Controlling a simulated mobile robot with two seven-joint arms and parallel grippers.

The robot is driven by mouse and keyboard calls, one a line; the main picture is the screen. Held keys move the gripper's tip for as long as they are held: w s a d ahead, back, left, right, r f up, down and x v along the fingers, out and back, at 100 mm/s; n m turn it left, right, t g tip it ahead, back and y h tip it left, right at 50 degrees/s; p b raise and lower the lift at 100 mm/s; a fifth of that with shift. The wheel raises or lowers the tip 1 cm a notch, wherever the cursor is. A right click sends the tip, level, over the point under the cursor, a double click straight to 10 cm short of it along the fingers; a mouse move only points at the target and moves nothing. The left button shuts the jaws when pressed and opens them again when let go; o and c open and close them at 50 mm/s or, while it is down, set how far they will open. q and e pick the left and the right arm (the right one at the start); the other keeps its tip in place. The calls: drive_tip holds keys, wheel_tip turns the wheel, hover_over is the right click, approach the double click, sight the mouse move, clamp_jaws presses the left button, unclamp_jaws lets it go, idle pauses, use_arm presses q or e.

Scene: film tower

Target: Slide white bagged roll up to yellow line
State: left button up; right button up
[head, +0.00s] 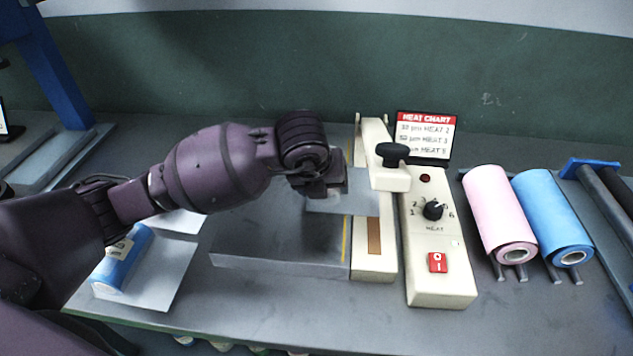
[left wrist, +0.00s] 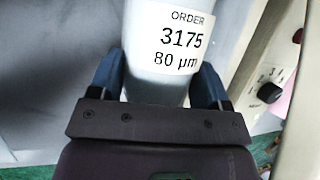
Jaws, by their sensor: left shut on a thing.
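My left gripper (head: 325,186) is over the right end of the grey platform (head: 280,262), just left of the yellow line (head: 346,240). In the left wrist view its two blue fingers (left wrist: 157,88) are shut on the white bagged roll (left wrist: 150,60), one on each side. The roll's label reads ORDER 3175, 80 µm. In the head view the gripper hides most of the roll. A pale flat part of the bag (head: 358,205) reaches right across the line onto the cream sealer (head: 372,262). My right gripper is not in view.
The sealer's arm with a black knob (head: 393,153) is just right of the gripper. A control box (head: 438,275) has a heat dial and red switch. A heat chart (head: 424,133) stands behind. Pink (head: 500,213) and blue (head: 550,215) rolls lie right. A blue labelled roll (head: 122,260) lies left.

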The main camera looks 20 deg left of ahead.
use_arm(q)
drive_tip(key=shift+d, duration=0.45)
drive_tip(key=shift+w, duration=0.1)
drive_tip(key=shift+w, duration=0.1)
drive_tip(key=shift+w, duration=0.1)
drive_tip(key=o, duration=1.2)
drive_tip(key=shift+c, duration=0.2)
